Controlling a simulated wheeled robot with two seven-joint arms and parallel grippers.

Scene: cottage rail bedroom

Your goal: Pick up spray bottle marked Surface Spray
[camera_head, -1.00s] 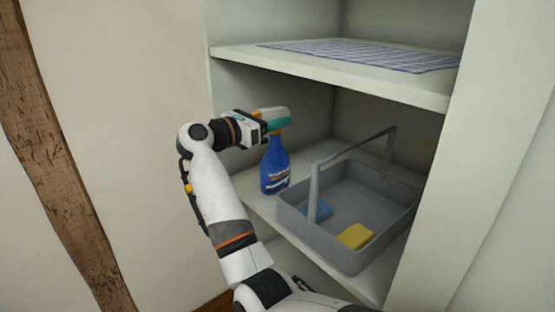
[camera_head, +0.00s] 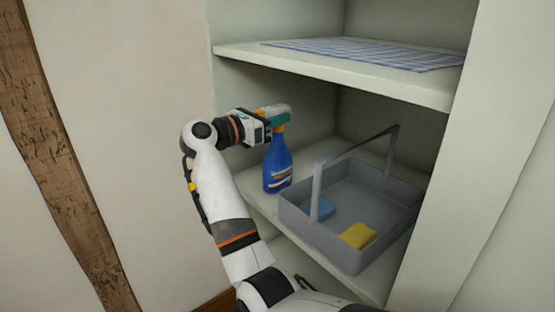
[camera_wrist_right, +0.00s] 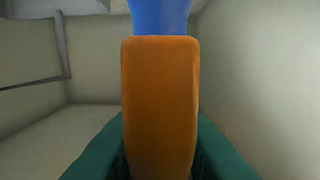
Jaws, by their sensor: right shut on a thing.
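My right gripper (camera_head: 273,122) reaches in from the left and is shut on the bottle's head. In the right wrist view, the orange trigger (camera_wrist_right: 160,105) fills the middle, with the blue bottle body (camera_wrist_right: 160,15) above it and teal finger-like shapes at both sides. I cannot tell whether the bottle touches the shelf. My left gripper is not in view.
A grey caddy (camera_head: 322,240) with a raised handle holds a blue sponge (camera_head: 321,209) and a yellow sponge (camera_head: 358,235), close to the bottle's right. The upper shelf (camera_head: 330,72) with a striped cloth (camera_head: 370,54) lies above. The cabinet's side wall is at the right.

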